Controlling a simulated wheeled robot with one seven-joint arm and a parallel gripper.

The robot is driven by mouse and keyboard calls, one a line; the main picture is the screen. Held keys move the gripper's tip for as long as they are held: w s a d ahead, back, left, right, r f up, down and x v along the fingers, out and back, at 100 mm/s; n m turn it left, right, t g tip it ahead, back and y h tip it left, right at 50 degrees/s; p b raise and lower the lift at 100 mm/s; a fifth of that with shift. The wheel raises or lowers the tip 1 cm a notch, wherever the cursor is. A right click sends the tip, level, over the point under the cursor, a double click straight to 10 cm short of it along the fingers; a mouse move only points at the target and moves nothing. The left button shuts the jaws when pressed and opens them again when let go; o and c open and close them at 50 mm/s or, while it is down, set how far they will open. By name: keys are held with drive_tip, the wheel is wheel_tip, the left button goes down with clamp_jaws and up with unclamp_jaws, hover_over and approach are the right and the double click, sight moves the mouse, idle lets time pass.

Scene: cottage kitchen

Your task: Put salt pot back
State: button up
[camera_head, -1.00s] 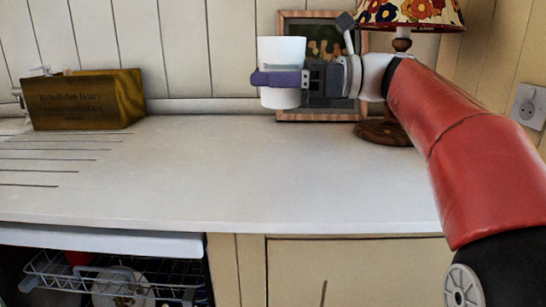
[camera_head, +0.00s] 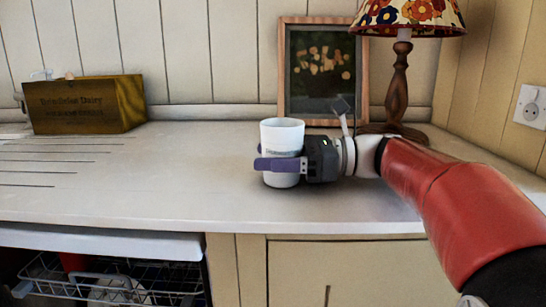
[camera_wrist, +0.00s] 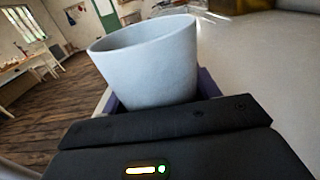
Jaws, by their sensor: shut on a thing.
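The salt pot, a white open-topped pot (camera_head: 282,135) with faint dark lettering, is upright between the purple fingers of my gripper (camera_head: 281,164). In the head view it is low over the white counter (camera_head: 190,185), and its base looks at or very near the surface; I cannot tell whether it touches. The pot (camera_wrist: 148,62) also fills the middle of the wrist view, with its rim facing up and slightly tilted in that picture. My gripper is shut on it from the right side. The far finger is mostly hidden behind the pot.
A wooden dairy crate (camera_head: 85,105) stands at the back left. A framed picture (camera_head: 322,75) leans on the back wall, beside a lamp (camera_head: 398,80) with a flowered shade. An open dishwasher rack (camera_head: 60,280) is below the counter at left. The counter left of the pot is clear.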

drive_tip(key=shift+f, duration=0.1)
drive_tip(key=o, duration=1)
drive_tip(key=shift+d, duration=0.15)
drive_tip(key=d, duration=1.1)
drive_tip(key=shift+s+d, duration=0.15)
drive_tip(key=shift+d, duration=0.25)
drive_tip(key=shift+s, duration=0.1)
